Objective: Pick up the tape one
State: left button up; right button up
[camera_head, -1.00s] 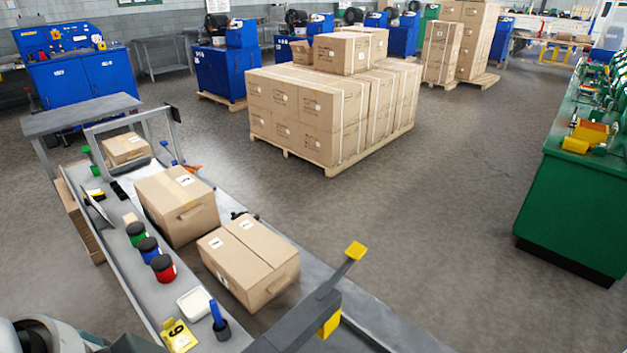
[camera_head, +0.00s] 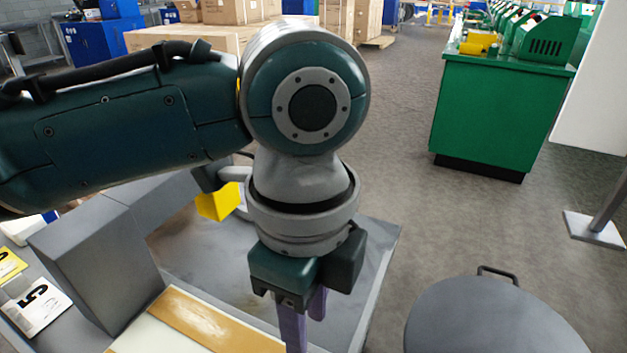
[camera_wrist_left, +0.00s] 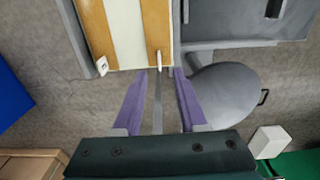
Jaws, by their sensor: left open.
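I cannot make out a roll of tape in either view. My left arm crosses the head view from the left, and its gripper (camera_head: 304,318) points down with purple fingers at the front of the bench. The fingers are partly hidden by the wrist. In the left wrist view the gripper (camera_wrist_left: 161,72) is open with nothing between its fingertips. The tips lie near the edge of a cream board with tan stripes (camera_wrist_left: 126,30). This striped board (camera_head: 160,342) also shows at the bottom of the head view.
A grey bench (camera_head: 375,245) lies under the arm. A round grey stool (camera_head: 490,320) stands right of it. A yellow block (camera_head: 218,203) sits behind the wrist. Number cards (camera_head: 38,308) lie at the left. A green cabinet (camera_head: 490,115) stands beyond open floor.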

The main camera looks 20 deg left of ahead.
pick_arm(q)
notch_tip(320, 180, down, 10)
jog(key=b, duration=0.2)
jog(key=shift+s+a+b, duration=0.1)
jog(key=shift+s+b, duration=0.05)
jog(key=shift+b, duration=0.15)
grip_shut()
dwell(0.5)
